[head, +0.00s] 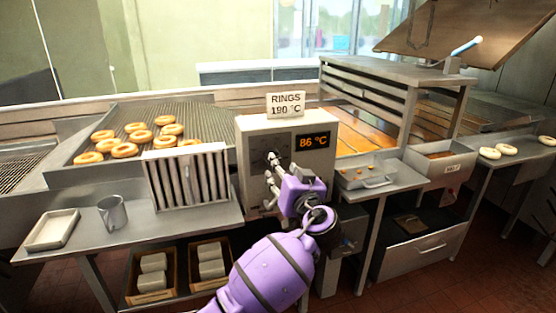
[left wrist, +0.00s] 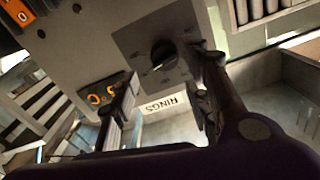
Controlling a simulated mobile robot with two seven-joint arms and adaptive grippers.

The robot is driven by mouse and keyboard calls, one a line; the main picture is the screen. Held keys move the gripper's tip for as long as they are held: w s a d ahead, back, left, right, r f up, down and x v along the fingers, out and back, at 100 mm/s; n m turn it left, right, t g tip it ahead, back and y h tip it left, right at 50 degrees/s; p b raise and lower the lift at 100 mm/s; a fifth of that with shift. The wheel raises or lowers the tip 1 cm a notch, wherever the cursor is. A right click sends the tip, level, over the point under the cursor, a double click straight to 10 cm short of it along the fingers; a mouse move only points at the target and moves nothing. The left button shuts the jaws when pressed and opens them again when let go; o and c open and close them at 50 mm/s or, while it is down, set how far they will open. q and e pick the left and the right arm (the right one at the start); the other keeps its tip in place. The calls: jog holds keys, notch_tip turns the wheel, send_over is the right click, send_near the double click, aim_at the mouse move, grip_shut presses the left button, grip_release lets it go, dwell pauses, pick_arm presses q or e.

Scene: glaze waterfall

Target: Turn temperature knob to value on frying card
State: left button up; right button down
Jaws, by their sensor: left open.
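The temperature knob (head: 271,157) is a dark dial on the front of the grey control box (head: 249,146). In the left wrist view the knob (left wrist: 161,56) sits on a dark square plate, with a light pointer mark on it. The orange display (head: 313,141) reads 86 °C. The white frying card (head: 285,104) on top of the box reads RINGS and what looks like 190 °C. My purple left arm reaches up to the box, and its gripper (head: 270,182) is open at the front of it. In the wrist view its fingers spread either side of the knob; contact is unclear.
A slatted metal rack (head: 187,177) stands left of the box. Several rings (head: 125,150) lie on the fryer grid behind. A mug (head: 112,212) and a tray (head: 53,229) are on the left table. A metal pan (head: 365,178) is at the right.

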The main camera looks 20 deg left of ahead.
pick_arm(q)
jog(key=x, duration=0.6)
jog(key=shift+w+a, duration=0.15)
jog(key=shift+a, duration=0.05)
